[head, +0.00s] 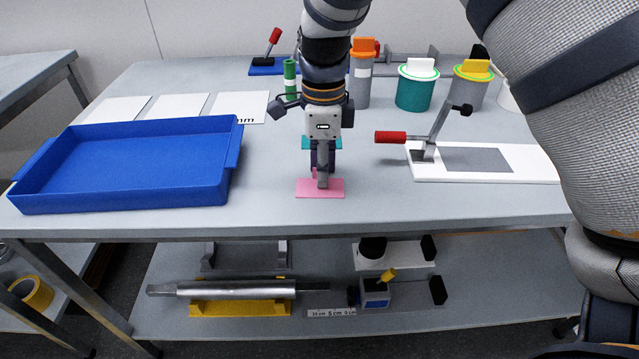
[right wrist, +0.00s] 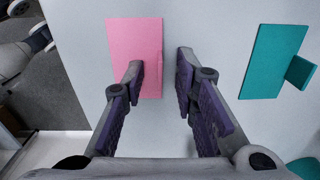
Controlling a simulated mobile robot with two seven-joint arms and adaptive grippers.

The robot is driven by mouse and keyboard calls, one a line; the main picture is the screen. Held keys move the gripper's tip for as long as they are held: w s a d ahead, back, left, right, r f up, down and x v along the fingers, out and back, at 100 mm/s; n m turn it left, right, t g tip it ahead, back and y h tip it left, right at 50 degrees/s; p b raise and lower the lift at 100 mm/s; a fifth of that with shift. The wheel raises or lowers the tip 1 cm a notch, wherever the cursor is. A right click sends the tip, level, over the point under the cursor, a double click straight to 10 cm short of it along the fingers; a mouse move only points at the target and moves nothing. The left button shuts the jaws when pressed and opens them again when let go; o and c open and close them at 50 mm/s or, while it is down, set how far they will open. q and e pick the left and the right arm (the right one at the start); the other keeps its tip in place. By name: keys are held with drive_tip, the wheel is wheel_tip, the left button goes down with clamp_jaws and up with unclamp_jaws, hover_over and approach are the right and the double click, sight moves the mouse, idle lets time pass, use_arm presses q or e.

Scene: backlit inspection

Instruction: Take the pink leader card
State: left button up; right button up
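The pink leader card (head: 320,189) lies flat on the table near its front edge, with a small upright pink tab partly hidden by my gripper. In the right wrist view the pink card (right wrist: 130,40) shows its tab edge-on along its right side. My right gripper (head: 322,180) points down over the card. In the right wrist view its fingers (right wrist: 161,75) are apart, one over the card and one just right of it, with the tab's line between them. I cannot tell whether they touch the card. My left gripper is not in view.
A teal card (right wrist: 270,60) with a tab lies just behind the pink one. A blue tray (head: 130,165) stands left, white cards (head: 180,107) behind it. A red-handled clamp on a white board (head: 530,165) stands right. Canisters (head: 415,92) stand behind.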

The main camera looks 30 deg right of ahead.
clamp_jaws()
drive_tip(key=shift+r, duration=0.1)
